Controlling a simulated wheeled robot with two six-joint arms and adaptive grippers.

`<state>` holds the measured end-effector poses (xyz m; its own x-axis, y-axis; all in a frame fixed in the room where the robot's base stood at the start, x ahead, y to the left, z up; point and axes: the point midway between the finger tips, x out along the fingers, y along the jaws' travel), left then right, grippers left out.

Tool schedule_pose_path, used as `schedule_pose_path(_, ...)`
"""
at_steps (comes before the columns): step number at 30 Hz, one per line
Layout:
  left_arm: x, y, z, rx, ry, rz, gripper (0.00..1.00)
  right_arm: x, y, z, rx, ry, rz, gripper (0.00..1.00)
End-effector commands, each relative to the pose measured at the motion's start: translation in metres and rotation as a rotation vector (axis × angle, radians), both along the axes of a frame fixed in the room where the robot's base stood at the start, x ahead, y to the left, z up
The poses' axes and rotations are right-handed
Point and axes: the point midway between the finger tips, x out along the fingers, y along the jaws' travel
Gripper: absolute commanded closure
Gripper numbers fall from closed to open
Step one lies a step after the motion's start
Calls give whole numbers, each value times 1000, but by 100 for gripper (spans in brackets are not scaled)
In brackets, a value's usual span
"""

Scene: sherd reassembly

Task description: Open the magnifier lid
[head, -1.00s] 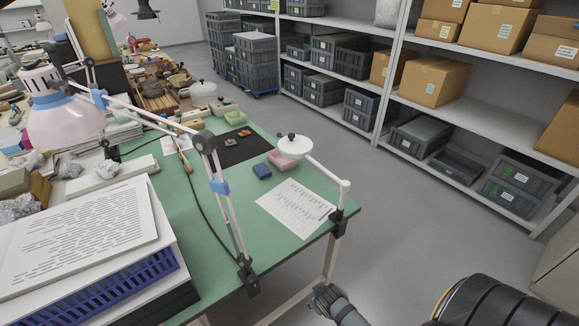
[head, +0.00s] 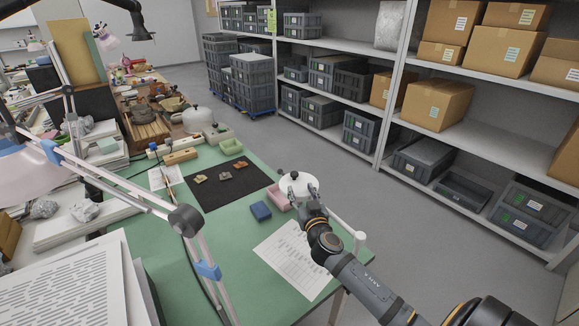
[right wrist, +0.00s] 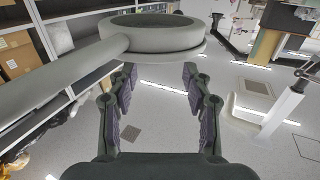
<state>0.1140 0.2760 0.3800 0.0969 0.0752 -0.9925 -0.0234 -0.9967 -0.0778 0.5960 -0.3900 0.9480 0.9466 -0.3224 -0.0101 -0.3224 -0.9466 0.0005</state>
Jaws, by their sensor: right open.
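The magnifier (head: 296,186) has a white round head on a white arm, held out over the front right part of the green table. A small dark knob shows at its rim, and its top looks covered by a white lid. My right gripper (head: 300,188) is at the near side of the head, partly hiding it. In the right wrist view, the magnifier's thick grey ring (right wrist: 152,45) lies just beyond the open, empty fingers (right wrist: 158,76). I cannot tell whether a fingertip touches it. My left gripper is not in view.
A pink block (head: 279,196) and a blue block (head: 261,211) lie near the magnifier. Sherds (head: 225,175) rest on a black mat (head: 204,197). A printed sheet (head: 288,256) lies under my right arm. A lamp arm (head: 110,184) crosses the left side.

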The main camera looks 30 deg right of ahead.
Motion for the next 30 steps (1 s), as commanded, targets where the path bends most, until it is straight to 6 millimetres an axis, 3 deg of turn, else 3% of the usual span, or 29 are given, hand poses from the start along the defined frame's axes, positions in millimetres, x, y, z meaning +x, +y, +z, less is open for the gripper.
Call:
schedule_pose_path(5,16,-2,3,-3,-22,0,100,5,-2,0,1,0,0,50)
schedule_pose_path(14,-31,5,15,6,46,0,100,60,-21,2,2,0,-3,50)
schedule_pose_path(18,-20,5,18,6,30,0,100,83,-28,0,3,0,-2,50)
schedule_pose_path(24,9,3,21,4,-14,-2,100,98,-33,-2,2,2,-1,50)
schedule_pose_path(30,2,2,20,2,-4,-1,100,99,-34,-2,2,2,0,50)
